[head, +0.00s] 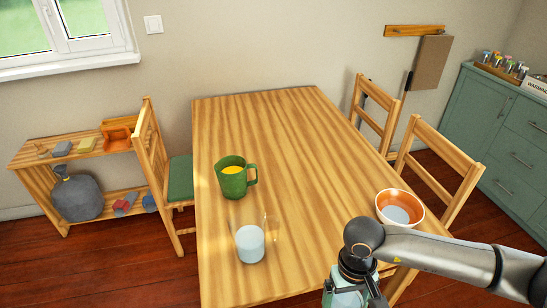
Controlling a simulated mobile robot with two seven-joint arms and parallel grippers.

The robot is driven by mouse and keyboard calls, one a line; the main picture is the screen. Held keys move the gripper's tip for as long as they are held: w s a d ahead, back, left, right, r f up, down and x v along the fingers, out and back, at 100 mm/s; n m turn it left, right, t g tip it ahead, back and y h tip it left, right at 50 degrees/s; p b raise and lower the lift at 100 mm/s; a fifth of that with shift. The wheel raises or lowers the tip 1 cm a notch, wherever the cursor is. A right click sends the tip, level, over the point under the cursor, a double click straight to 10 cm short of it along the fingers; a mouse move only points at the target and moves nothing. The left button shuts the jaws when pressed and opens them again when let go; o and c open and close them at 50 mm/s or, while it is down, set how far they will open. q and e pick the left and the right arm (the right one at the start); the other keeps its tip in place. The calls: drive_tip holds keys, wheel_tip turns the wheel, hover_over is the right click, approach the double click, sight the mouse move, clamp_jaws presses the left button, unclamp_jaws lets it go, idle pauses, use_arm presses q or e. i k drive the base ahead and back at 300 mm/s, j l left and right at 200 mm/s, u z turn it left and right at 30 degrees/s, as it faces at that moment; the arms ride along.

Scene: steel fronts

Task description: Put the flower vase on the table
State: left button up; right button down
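The wooden table (285,140) fills the middle of the head view. My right arm comes in from the right, and my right gripper (353,293) points down by the table's near edge, at the bottom of the picture. A pale teal, glassy object (346,299) shows between its fingers, which look closed on it. It seems to be the flower vase, but the bottom edge cuts it off and no flowers show. My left gripper is not in view.
On the table stand a green mug (232,182) with yellow contents, a clear glass (250,242) and an orange bowl (399,208) near the right edge. The far half is clear. Chairs stand on both sides, including a green-seated chair (178,180).

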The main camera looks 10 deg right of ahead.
sight(272, 160)
drive_tip(key=j+z, duration=0.15)
drive_tip(key=j, duration=0.25)
drive_tip(key=k+j+z, duration=0.15)
drive_tip(key=j, duration=0.25)
drive_tip(key=k+j+z, duration=0.15)
drive_tip(key=j, duration=0.25)
drive_tip(key=j+z, duration=0.25)
drive_tip(key=j, duration=0.35)
drive_tip(key=i+j+z, duration=0.1)
drive_tip(key=j+z, duration=0.15)
drive_tip(key=j, duration=0.4)
drive_tip(key=i+j+z, duration=0.2)
drive_tip(key=j, duration=0.15)
drive_tip(key=i+j+z, duration=0.15)
drive_tip(key=j, duration=0.25)
drive_tip(key=j+z, duration=0.2)
drive_tip(key=j, duration=0.15)
drive_tip(key=i+j, duration=0.15)
drive_tip(key=j, duration=0.2)
drive_tip(key=i+j+z, duration=0.1)
drive_tip(key=j, duration=0.25)
drive_tip(key=i+j, duration=0.2)
drive_tip(key=j, duration=0.15)
drive_tip(key=i+z, duration=0.05)
